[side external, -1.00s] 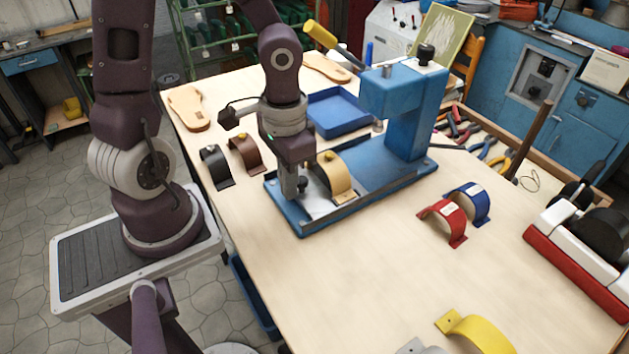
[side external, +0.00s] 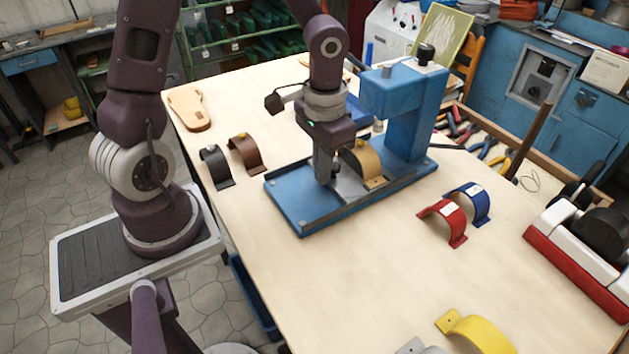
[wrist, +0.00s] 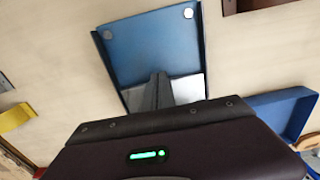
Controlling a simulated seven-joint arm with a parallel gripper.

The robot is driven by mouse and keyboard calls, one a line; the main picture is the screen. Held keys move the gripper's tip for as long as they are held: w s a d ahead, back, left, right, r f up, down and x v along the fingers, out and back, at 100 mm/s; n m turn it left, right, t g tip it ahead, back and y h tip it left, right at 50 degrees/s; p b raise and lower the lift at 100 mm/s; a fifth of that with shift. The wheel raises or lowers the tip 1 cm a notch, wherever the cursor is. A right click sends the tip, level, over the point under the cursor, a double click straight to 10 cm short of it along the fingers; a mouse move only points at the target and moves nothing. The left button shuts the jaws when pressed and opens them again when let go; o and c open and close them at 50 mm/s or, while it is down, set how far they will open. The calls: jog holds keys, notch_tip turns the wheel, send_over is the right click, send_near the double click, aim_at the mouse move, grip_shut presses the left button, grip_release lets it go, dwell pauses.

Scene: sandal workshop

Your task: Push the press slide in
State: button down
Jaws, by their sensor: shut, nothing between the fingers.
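The press slide (side external: 348,188) is a grey metal plate in the channel of the blue press base (side external: 300,212). A tan strap (side external: 367,160) stands arched on it, and a dark knob (side external: 335,170) shows at its near end. The blue press head (side external: 392,90) and its column rise over the far end of the base. The strap is close to the head, partly behind my gripper. My gripper (side external: 325,180) is shut and empty, pointing down at the slide's near end by the knob; I cannot tell whether they touch. The wrist view shows the fingers (wrist: 158,92) over the slide plate (wrist: 188,88).
Black (side external: 214,165) and brown (side external: 245,153) straps stand left of the base. Red (side external: 445,220) and blue (side external: 473,203) straps stand to its right. A blue tray (wrist: 280,105) lies beside the press in the wrist view. The table's front middle is clear.

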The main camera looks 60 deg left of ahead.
aim_at(339, 165)
jog(key=shift+w, duration=1.85)
jog(key=r, duration=0.6)
jog(key=shift+s+r, duration=0.1)
jog(key=shift+s, duration=0.15)
jog(key=shift+s+r, duration=0.15)
jog(key=shift+r, duration=0.4)
jog(key=s+d+r+t, duration=0.1)
jog(key=s+r, duration=0.3)
jog(key=s, duration=0.4)
jog(key=s+r+t, duration=0.4)
jog(key=s+r, duration=0.1)
jog(key=s, duration=0.3)
jog(key=shift+s+d+r+t, duration=0.25)
jog(key=shift+s+d+t, duration=0.05)
jog(key=shift+d, duration=0.1)
